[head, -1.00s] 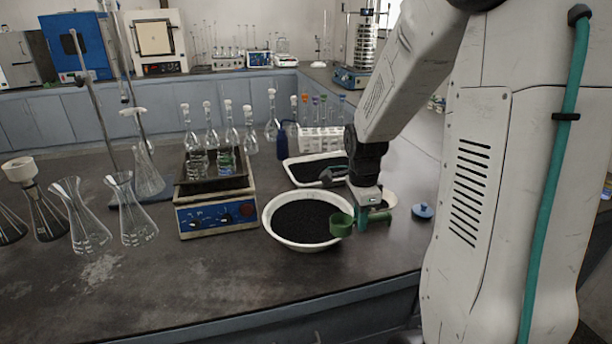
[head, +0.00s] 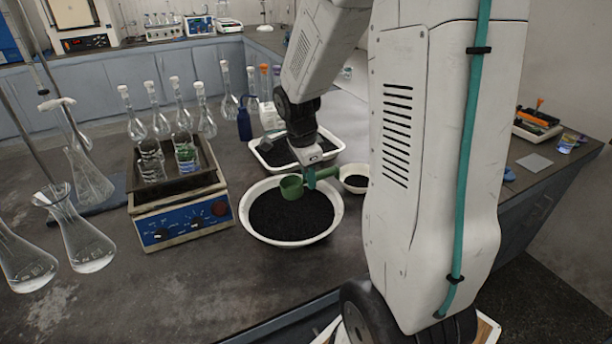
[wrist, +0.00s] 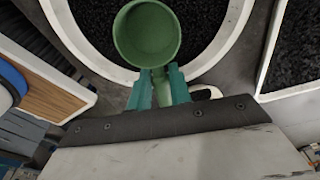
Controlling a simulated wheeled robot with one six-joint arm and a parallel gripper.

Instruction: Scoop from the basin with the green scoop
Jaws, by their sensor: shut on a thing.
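The white basin (head: 262,237) stands on the dark bench and holds black granular material. In the wrist view the scoop's round cup (wrist: 147,34) opens toward the camera and looks empty. The teal fingers of my gripper (wrist: 158,88) flank its handle. The cup appears above the material; the exact gap cannot be told.
A white tray (head: 262,157) of black granules lies behind the basin, and a small white bowl (head: 346,185) of dark material stands to its right. The bench in front is clear.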

